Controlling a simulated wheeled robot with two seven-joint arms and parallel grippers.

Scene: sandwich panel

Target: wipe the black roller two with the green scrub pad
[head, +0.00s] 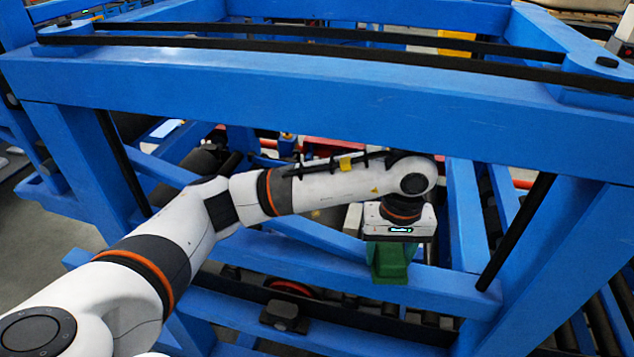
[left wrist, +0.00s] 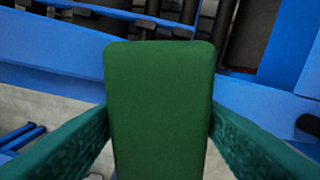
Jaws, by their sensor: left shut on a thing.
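My left gripper (head: 388,270) hangs pointing down inside the blue frame, right of the middle in the head view. It is shut on the green scrub pad (left wrist: 160,105), which stands between the two textured green fingers in the left wrist view. Dark roller-like bars show beyond the pad at the top of the left wrist view, one of them at the upper right (left wrist: 252,32). Black rollers (head: 606,322) also show at the lower right of the head view. I cannot tell which one is black roller two. No contact between pad and roller is visible. My right gripper is out of view.
A thick blue beam (head: 300,92) crosses above my left forearm. A blue post (head: 555,265) stands right of the gripper, and a lower blue rail (head: 440,288) runs close by it. A black block (head: 283,314) sits on a low crossbar.

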